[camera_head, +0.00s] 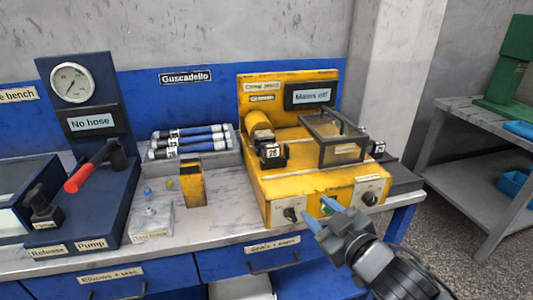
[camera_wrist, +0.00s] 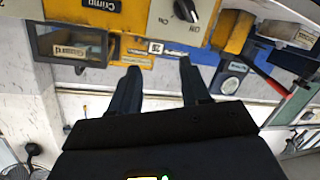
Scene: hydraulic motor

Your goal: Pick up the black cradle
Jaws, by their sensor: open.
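I cannot tell for sure which thing is the black cradle. Dark candidates in the head view are a block marked 26 (camera_head: 272,153) at the left of the yellow crimp machine (camera_head: 290,187), a second numbered block (camera_head: 377,148) at its right, and a flat dark slab (camera_head: 402,179) beside it. My gripper (camera_head: 324,213) is in front of the machine's lower front edge, apart from these. In the wrist view my gripper (camera_wrist: 158,78) is open, with nothing between its fingers, and the machine shows upside down.
A black-framed clear guard (camera_head: 342,140) stands on the machine. Several dark hoses with blue bands (camera_head: 190,142) lie on a grey rack at the back. A blue pump (camera_head: 93,140) with a red-handled lever (camera_head: 85,172) stands left. A yellow block (camera_head: 193,184) stands mid-bench.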

